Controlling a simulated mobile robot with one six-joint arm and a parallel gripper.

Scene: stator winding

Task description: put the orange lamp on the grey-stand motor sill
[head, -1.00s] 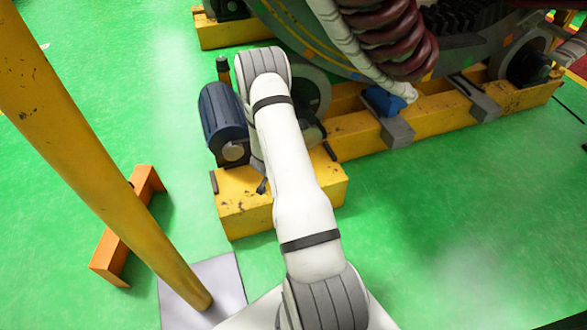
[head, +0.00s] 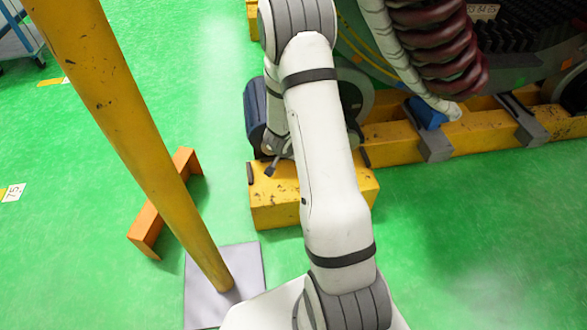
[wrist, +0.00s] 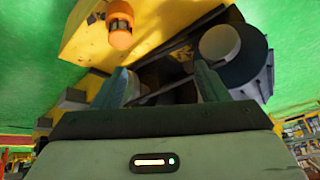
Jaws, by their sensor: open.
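The orange lamp (wrist: 120,30) shows at the top of the wrist view, which looks upside down. It appears to stand on a yellow sill (wrist: 80,40), beside a motor with a round pale end (wrist: 220,42). My gripper (wrist: 161,72) is open, with nothing between its two fingers; the lamp is apart from them, beyond the left finger. In the head view a blue motor (head: 254,115) sits by a yellow sill block (head: 275,205), partly behind my arm. The lamp and my gripper's fingers cannot be made out there. I cannot tell which motor is the grey-stand one.
A yellow post (head: 130,130) on a grey plate (head: 250,262) rises at the left. An orange bracket (head: 150,222) lies beside it. A long yellow beam (head: 480,132) with grey clamps runs right under the big machine. Green floor is open at the far left and lower right.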

